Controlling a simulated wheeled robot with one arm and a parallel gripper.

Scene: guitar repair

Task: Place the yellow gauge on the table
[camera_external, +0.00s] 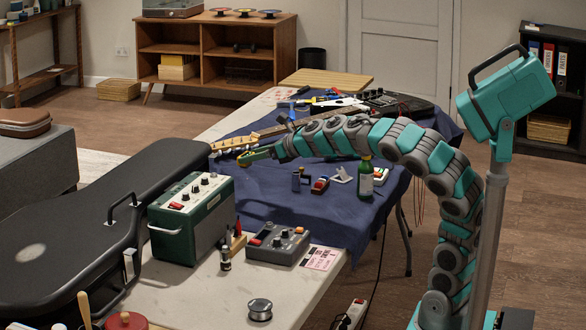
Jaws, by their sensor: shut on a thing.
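My gripper (257,154) is at the end of my arm, which reaches left across the table (205,290). It is shut on the small yellow gauge (246,159) and holds it above the blue cloth, near the guitar headstock. The gauge is tiny in this view, and my fingers partly hide it. I cannot tell how high it is above the cloth.
The blue cloth (290,205) has a guitar (232,143), a green bottle (366,180) and small tools on it. In front are a green amplifier (192,218), a grey pedal (278,243) and a solder spool (260,309). A black guitar case (70,245) lies left.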

